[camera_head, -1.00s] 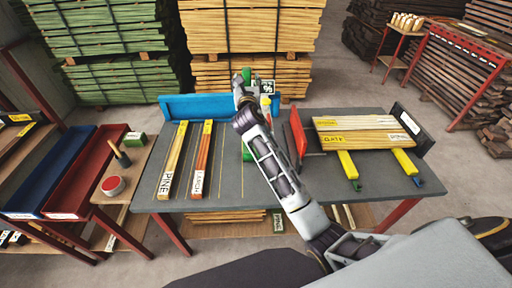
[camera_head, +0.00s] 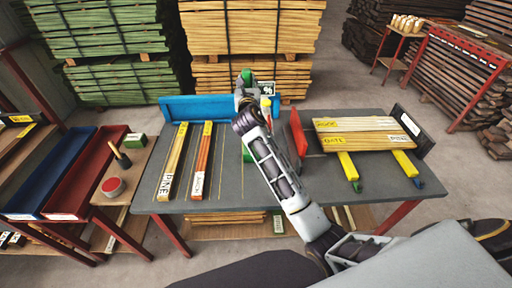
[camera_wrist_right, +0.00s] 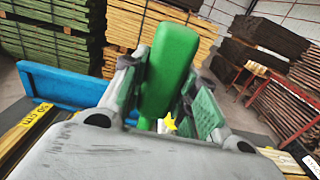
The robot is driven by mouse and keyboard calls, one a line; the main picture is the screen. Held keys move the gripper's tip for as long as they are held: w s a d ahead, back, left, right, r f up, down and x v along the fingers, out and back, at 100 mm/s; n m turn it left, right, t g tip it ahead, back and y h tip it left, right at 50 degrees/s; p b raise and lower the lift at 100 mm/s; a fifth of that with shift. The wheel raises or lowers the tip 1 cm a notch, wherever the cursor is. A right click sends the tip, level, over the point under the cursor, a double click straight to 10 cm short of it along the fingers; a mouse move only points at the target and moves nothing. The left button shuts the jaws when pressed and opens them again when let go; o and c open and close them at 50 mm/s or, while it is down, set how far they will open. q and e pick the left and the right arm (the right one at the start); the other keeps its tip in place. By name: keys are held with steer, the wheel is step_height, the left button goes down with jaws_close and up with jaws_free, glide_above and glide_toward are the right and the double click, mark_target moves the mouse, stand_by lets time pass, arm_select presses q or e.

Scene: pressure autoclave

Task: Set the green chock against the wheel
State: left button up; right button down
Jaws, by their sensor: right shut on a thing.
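My right gripper (camera_head: 248,92) is over the far part of the grey table, near the blue panel. It is shut on a green block with a rounded top, which I take for the green chock (camera_wrist_right: 169,65). The block stands up between the two fingers in the right wrist view, and its top (camera_head: 246,76) shows above the gripper in the head view. Its lower end is mostly hidden by the gripper. I cannot make out a wheel in either view. My left gripper is not in view.
The grey table (camera_head: 232,190) holds narrow labelled boards (camera_head: 173,160) at left and wide boards (camera_head: 362,137) on yellow bars at right. A blue panel (camera_head: 185,107) stands at the back, a red plate (camera_head: 297,132) right of my arm. Lumber stacks (camera_head: 250,28) stand behind.

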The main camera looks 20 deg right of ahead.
mark_target(247, 69)
steer(key=shift+r, duration=0.2)
steer(key=shift+r, duration=4.95)
